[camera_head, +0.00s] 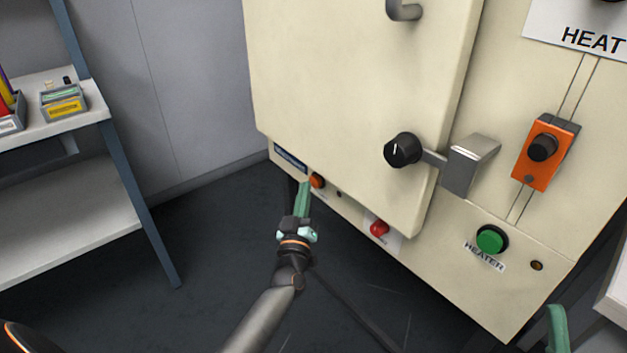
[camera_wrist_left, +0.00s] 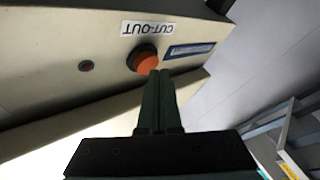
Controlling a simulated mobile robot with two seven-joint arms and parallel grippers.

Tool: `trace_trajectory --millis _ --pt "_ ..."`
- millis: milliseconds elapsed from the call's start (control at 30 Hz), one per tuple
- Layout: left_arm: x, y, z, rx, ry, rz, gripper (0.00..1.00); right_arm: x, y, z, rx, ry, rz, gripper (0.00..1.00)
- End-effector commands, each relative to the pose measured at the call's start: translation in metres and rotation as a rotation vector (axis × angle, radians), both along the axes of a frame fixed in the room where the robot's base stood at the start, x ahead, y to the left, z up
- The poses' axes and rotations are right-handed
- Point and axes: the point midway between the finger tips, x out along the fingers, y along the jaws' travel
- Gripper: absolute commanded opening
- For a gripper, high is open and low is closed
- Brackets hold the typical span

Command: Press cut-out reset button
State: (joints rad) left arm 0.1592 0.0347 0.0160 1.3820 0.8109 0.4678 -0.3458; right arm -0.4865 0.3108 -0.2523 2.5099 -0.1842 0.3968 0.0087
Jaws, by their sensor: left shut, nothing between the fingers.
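The orange cut-out button (camera_head: 317,180) sits low on the cream cabinet's front panel. In the left wrist view the orange button (camera_wrist_left: 146,61) has a dark collar, beside an upside-down "CUT-OUT" label (camera_wrist_left: 148,28). My left gripper (camera_head: 305,184) is shut and empty, its green fingers pointing at the panel. In the left wrist view the fingertips (camera_wrist_left: 160,73) overlap the button's edge; I cannot tell whether they touch it. A green finger of my right gripper (camera_head: 557,328) shows at the bottom right; its jaw state is unclear.
The cabinet door (camera_head: 345,95) overhangs the panel. The panel also bears a red button (camera_head: 379,228) and a green heater button (camera_head: 491,240). A black knob (camera_head: 402,150) and metal latch (camera_head: 470,165) stick out. A shelf (camera_head: 65,225) stands left; floor between is clear.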

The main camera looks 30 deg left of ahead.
Motion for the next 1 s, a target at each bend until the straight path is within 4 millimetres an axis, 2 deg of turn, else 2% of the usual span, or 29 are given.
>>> trace_trajectory --millis 467,1000 --pt "-0.008 0.003 0.001 0.001 0.000 0.002 0.00 0.000 0.000 0.005 0.000 0.000 0.000 0.67" --pt "-0.051 0.021 0.001 0.001 0.000 0.002 0.00 0.000 0.000 0.028 0.000 0.000 0.000 0.67"
